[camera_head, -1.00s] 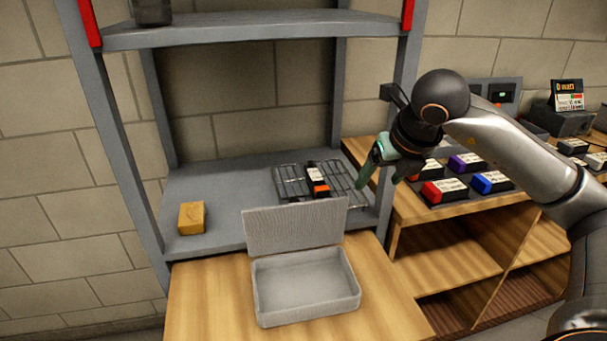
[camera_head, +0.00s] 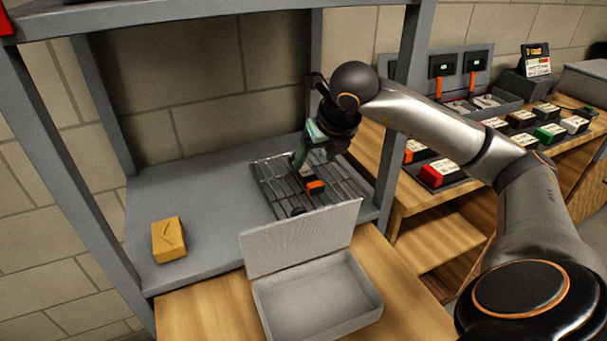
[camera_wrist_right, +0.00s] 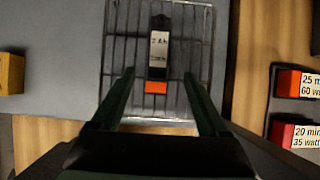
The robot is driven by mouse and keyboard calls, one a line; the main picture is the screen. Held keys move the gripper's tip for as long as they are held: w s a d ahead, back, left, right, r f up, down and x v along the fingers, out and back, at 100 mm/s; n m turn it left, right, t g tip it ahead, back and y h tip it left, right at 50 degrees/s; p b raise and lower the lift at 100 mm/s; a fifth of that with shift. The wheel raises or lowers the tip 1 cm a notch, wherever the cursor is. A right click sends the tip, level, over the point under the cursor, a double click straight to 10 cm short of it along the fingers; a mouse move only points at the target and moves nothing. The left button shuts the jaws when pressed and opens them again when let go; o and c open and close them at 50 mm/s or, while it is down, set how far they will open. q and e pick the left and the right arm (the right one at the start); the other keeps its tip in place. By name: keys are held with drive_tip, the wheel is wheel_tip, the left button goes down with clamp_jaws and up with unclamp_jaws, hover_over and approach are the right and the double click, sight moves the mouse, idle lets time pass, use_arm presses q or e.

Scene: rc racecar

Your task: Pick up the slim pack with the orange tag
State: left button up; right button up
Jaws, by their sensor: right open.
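The slim pack with the orange tag (camera_head: 315,187) lies on a wire rack (camera_head: 270,188) on the grey shelf. In the right wrist view the pack (camera_wrist_right: 159,52) is dark with a white label, and its orange end points toward my gripper. My right gripper (camera_head: 301,160) is above the rack at the pack, partly covering it in the head view. My left gripper is not in view.
An open grey box (camera_head: 318,300) with a raised lid stands on the wooden table in front of the rack. A yellow block (camera_head: 168,240) sits on the shelf at left. Shelf posts (camera_head: 400,120) flank the rack. Several coloured packs (camera_head: 440,172) lie on the bench at right.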

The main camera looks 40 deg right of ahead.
sight(306, 172)
drive_tip(key=shift+w+x, duration=0.2)
drive_tip(key=shift+x, duration=3)
drive_tip(key=shift+a+r, duration=0.1)
drive_tip(key=shift+a, duration=0.05)
drive_tip(key=shift+c, duration=0.2)
clamp_jaws()
